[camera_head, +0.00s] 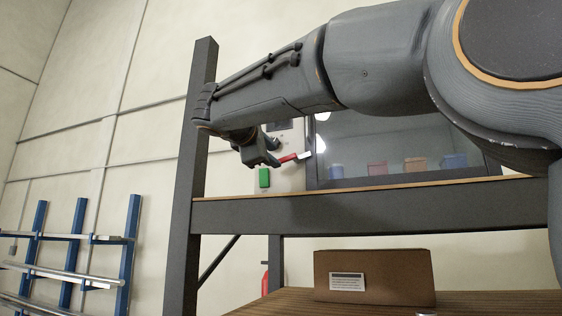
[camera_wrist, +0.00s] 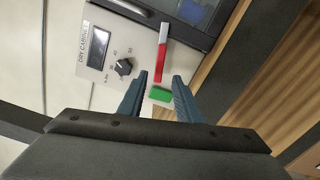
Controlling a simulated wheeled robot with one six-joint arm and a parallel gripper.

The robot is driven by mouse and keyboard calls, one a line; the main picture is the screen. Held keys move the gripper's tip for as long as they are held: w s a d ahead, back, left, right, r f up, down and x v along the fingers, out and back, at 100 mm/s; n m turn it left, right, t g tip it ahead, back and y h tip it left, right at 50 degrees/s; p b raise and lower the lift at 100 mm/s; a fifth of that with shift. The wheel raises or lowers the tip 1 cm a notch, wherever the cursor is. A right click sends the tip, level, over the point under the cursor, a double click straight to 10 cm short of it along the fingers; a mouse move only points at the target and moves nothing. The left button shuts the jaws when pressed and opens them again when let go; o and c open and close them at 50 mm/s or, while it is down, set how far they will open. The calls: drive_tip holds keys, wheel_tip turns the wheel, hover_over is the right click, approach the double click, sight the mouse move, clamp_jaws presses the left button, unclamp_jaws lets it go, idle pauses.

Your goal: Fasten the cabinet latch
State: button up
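The dry cabinet (camera_head: 312,178) stands on the shelf, with a dark-framed glass door (camera_head: 350,140) and a pale control panel (camera_wrist: 97,62). The latch is a red handle (camera_wrist: 160,63) with a white end (camera_wrist: 163,32) toward the door edge; in the head view the red handle (camera_head: 289,158) lies nearly level. My gripper (camera_wrist: 160,77) is open and empty. In the wrist view the handle's lower red end appears between the fingertips, with a gap on each side. In the head view my gripper (camera_head: 270,160) is at the handle's left end. I cannot tell whether they touch.
Coloured containers (camera_head: 415,164) stand behind the glass. A dark post (camera_head: 195,130) rises left of my gripper. A cardboard box (camera_head: 385,275) sits below.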

sight(281, 161)
drive_tip(key=p+x, duration=0.3)
drive_tip(key=x, duration=0.4)
drive_tip(key=shift+w+d, duration=0.1)
drive_tip(key=shift+w, duration=0.2)
clamp_jaws()
